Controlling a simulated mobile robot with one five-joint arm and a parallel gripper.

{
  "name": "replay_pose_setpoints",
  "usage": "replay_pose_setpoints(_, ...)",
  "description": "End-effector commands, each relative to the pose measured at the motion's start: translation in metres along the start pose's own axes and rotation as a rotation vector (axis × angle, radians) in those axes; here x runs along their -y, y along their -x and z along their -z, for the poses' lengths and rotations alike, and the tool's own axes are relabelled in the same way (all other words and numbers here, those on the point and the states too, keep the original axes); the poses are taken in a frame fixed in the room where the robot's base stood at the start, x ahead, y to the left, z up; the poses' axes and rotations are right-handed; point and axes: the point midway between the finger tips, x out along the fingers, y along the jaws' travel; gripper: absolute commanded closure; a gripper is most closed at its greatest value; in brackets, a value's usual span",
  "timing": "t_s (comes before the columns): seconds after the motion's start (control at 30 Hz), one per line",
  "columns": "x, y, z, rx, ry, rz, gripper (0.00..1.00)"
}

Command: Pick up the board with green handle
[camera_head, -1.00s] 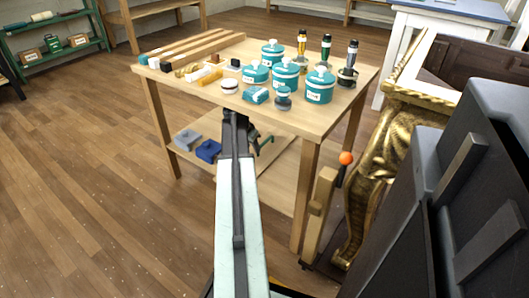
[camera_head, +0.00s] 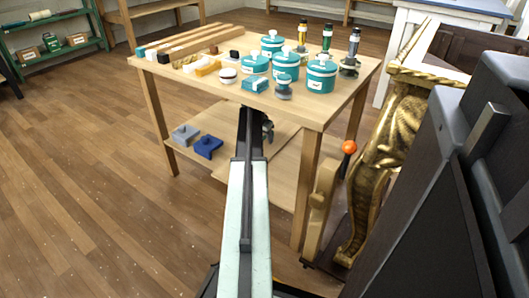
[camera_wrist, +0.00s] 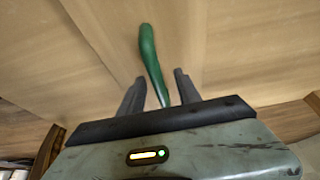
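The green handle (camera_wrist: 149,50) shows in the wrist view as a curved bar over a pale wooden surface. Its near end lies between the two dark fingers of my gripper (camera_wrist: 160,76). The fingers are open, with a visible gap on each side of the handle. Which part of the wood is the board itself I cannot tell. In the head view my gripper (camera_head: 267,128) reaches under the workbench top, above the lower shelf (camera_head: 272,190). My arm hides the handle there.
The workbench top (camera_head: 200,90) is close above my gripper and holds teal canisters (camera_head: 321,75), bottles and wooden strips. A blue block (camera_head: 208,147) and a grey block (camera_head: 185,134) sit on the lower shelf. A gilt console (camera_head: 385,150) and an orange-knobbed wooden piece (camera_head: 322,200) stand right.

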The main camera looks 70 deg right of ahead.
Motion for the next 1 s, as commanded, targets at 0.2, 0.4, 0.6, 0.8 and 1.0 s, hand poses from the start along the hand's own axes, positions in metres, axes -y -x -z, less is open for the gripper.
replay_pose_setpoints(0.2, 0.0003, -0.0003, 0.0002, 0.000, 0.000, 0.000, 0.63)
replay_pose_setpoints(0.4, 0.0006, -0.0001, 0.0000, 0.000, 0.001, 0.000, 1.00)
replay_pose_setpoints(0.6, 0.0009, 0.0000, -0.0003, 0.000, 0.001, 0.001, 1.00)
replay_pose_setpoints(0.8, 0.0012, 0.0000, -0.0005, 0.000, 0.001, 0.001, 1.00)
replay_pose_setpoints(1.0, 0.0014, 0.0001, -0.0006, 0.000, 0.001, 0.001, 1.00)
